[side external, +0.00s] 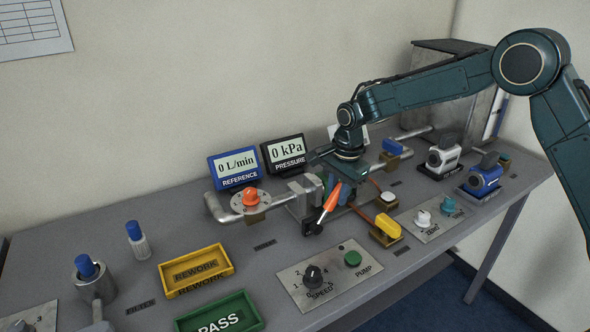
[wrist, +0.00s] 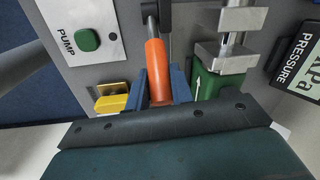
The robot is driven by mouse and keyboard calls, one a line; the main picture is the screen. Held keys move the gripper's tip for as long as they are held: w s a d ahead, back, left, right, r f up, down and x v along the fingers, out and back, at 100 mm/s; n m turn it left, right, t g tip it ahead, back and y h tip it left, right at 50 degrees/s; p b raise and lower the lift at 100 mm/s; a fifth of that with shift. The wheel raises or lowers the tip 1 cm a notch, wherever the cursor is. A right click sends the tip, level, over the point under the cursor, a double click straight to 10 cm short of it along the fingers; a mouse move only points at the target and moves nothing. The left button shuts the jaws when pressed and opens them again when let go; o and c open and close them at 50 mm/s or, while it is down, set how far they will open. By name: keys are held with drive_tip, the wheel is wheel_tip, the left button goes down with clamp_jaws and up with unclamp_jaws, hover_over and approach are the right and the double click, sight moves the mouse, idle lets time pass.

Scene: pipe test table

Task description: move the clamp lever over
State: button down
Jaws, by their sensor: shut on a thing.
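The clamp lever has an orange handle (side external: 331,199) on a dark pivot (side external: 313,228) in front of a metal clamp block (side external: 302,195). In the side view it leans up to the right. My gripper (side external: 335,186) is low over the handle's upper end. In the wrist view my gripper (wrist: 159,78) has a blue finger on each side of the orange handle (wrist: 156,60) and is shut on it. A green body with a white arrow (wrist: 206,86) lies beside the right finger. My wrist hides part of the clamp area in the side view.
A yellow knob (side external: 388,225) stands close to the right of the lever. An orange knob on a round flange (side external: 250,197) is to the left. The pump panel (side external: 328,278) lies in front. The blue reference display (side external: 236,168) and black pressure display (side external: 286,153) stand behind.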

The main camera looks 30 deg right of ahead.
sight(327, 203)
drive_tip(key=shift+a+r, duration=0.15)
drive_tip(key=shift+a, duration=0.05)
drive_tip(key=shift+a+r+h, duration=0.3)
drive_tip(key=shift+a+h, duration=0.35)
drive_tip(key=shift+h, duration=0.2)
drive_tip(key=shift+a+r+h, duration=0.25)
drive_tip(key=shift+a+h, duration=0.4)
drive_tip(key=shift+h, duration=0.2)
drive_tip(key=shift+a+r+h, duration=0.15)
drive_tip(key=shift+a+h, duration=0.85)
drive_tip(key=shift+h, duration=0.05)
drive_tip(key=shift+a+r+h, duration=0.1)
drive_tip(key=shift+a+h, duration=0.9)
drive_tip(key=shift+h, duration=0.05)
drive_tip(key=c, duration=1.2)
unclamp_jaws()
drive_tip(key=shift+c, duration=0.2)
drive_tip(key=shift+n, duration=0.3)
drive_tip(key=shift+d, duration=0.3)
